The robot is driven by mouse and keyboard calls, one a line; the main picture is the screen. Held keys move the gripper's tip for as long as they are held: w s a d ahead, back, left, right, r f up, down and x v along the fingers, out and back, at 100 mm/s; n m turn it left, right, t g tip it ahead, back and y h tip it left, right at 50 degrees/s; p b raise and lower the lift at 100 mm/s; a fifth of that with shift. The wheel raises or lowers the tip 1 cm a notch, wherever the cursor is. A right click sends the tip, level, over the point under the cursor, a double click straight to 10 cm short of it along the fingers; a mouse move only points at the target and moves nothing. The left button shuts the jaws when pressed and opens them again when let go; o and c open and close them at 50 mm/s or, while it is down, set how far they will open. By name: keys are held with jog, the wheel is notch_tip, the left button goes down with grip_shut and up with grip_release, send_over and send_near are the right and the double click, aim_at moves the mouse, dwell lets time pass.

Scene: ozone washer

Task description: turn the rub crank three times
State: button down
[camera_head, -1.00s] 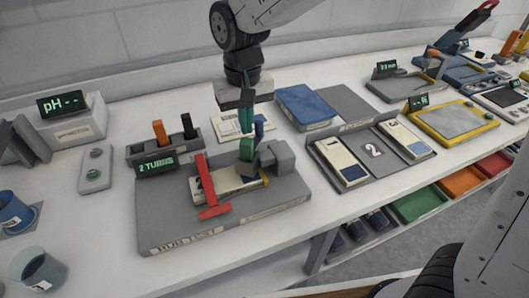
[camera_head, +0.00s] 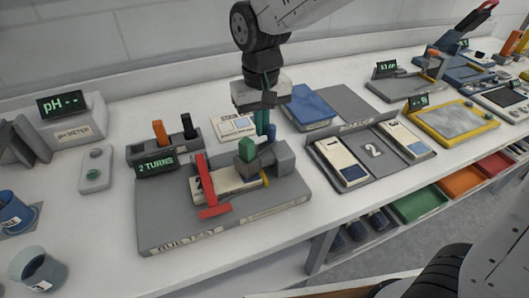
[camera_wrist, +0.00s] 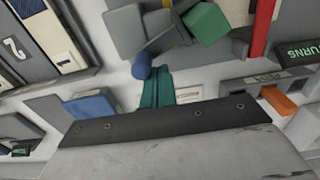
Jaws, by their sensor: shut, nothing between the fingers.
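The rub tester is a grey base (camera_head: 160,215) with a label on its front edge. A grey block with a green cube (camera_head: 246,150) stands over the light strip on it. The crank's blue peg (camera_head: 271,132) stands upright beside the block; it also shows in the wrist view (camera_wrist: 141,68). My gripper (camera_head: 262,132) points down with its teal fingers shut and empty, right beside the blue peg. In the wrist view the fingers (camera_wrist: 157,88) seem to touch or nearly touch the peg. The display (camera_head: 157,165) reads "2 TURNS".
A red T-shaped bar (camera_head: 207,188) lies at the strip's left end. A holder with an orange and a black piece (camera_head: 160,134) stands behind left. A blue-topped box (camera_head: 306,107) and a grey tray with numbered cards (camera_head: 373,152) are to the right.

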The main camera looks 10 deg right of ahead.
aim_at(274, 128)
jog(key=shift+s+d, duration=0.35)
jog(key=shift+d, duration=0.25)
jog(key=shift+s+d, duration=0.55)
jog(key=shift+s, duration=0.2)
jog(key=shift+w, duration=0.1)
jog(key=shift+w+a, duration=0.1)
jog(key=shift+a, duration=0.05)
jog(key=shift+w+a, duration=0.35)
jog(key=shift+w, duration=0.2)
notch_tip(274, 128, up, 9)
